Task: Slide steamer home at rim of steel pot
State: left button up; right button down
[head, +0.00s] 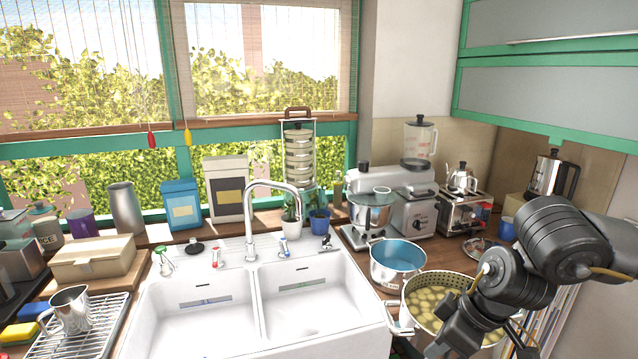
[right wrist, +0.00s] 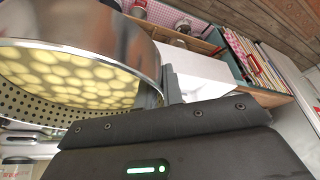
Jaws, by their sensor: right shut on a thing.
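The steamer (head: 421,290) is a perforated steel insert full of yellow potato-like pieces, at the front right of the counter. It appears to sit inside the steel pot (head: 404,338); I cannot tell how deep. In the right wrist view the perforated wall of the steamer (right wrist: 22,102) shows under a smooth steel outer wall (right wrist: 95,25). My right gripper (head: 455,338) is at the near right side of the pot, shut at the rim on what seems to be the steamer; its fingers (right wrist: 168,88) partly hide the hold. My left gripper is not in view.
A blue-lined steel pan (head: 398,257) stands just behind the pot. The white double sink (head: 255,305) is to the left. A mixer (head: 372,210) and toaster (head: 462,212) stand at the back. Books (head: 552,322) stand at the right.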

notch_tip(320, 180, down, 11)
jog(key=s+d+b, duration=0.1)
jog(key=s+b, duration=0.1)
jog(key=b, duration=0.9)
jog(key=shift+d+n, duration=0.3)
jog(key=shift+d, duration=0.1)
jog(key=shift+s, duration=0.2)
